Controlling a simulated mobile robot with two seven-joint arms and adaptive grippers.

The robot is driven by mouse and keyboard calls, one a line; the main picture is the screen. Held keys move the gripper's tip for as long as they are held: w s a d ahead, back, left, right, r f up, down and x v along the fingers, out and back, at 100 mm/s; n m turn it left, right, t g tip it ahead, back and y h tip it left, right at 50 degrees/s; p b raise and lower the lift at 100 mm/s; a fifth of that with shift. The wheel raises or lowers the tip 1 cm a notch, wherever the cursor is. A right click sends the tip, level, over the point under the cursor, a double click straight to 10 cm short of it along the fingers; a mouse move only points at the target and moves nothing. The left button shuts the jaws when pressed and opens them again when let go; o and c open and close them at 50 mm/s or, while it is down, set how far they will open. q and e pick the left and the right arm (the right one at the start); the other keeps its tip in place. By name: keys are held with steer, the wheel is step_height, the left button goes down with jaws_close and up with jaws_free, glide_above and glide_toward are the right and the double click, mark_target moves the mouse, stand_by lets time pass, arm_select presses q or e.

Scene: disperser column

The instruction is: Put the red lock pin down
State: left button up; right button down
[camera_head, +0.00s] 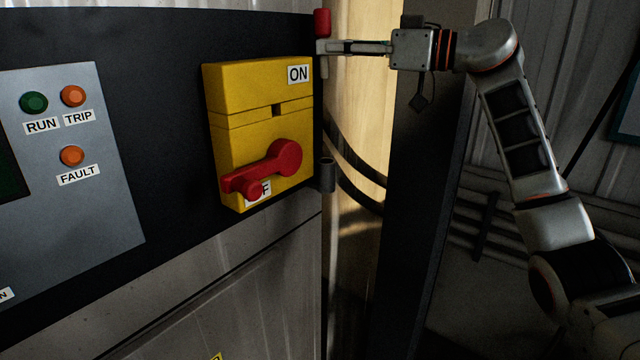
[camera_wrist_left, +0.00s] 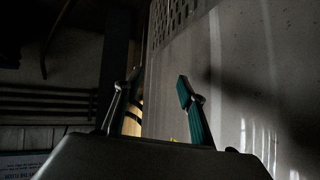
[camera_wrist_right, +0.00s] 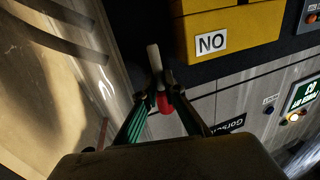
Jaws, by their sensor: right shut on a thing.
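The red lock pin (camera_head: 322,22) is in my right gripper (camera_head: 325,47), high at the upper right corner of the yellow switch box (camera_head: 240,95). Its red head is above the fingers and its grey shaft hangs below, roughly upright. In the right wrist view the pin's red head (camera_wrist_right: 164,103) and pale shaft show between the fingertips (camera_wrist_right: 163,85). The pin appears clear of the box. My left gripper (camera_wrist_left: 155,92) shows only in its own wrist view, with fingers apart and nothing between them.
The red rotary handle (camera_head: 265,170) lies over the OFF label. A small dark tube (camera_head: 327,175) is at the panel's right edge, below the pin. Dark cables (camera_head: 350,165) curve behind it. A grey panel (camera_head: 85,160) with indicator lamps is at left.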

arm_select(q)
steer(key=r+p, duration=0.1)
steer(key=r, duration=0.1)
steer(key=r+p, duration=0.1)
steer(key=r, duration=0.1)
steer(key=r+p, duration=0.1)
steer(key=p, duration=0.1)
steer(key=shift+w+d+r, duration=0.15)
steer(key=shift+w+r, duration=0.15)
steer(key=shift+r, duration=0.1)
arm_select(e)
step_height(320, 180, down, 20)
steer(key=m+t+h, duration=0.2)
steer(key=m+t, duration=0.1)
steer(key=t, duration=0.1)
steer(key=shift+s+d, duration=0.25)
steer(key=shift+s, duration=0.15)
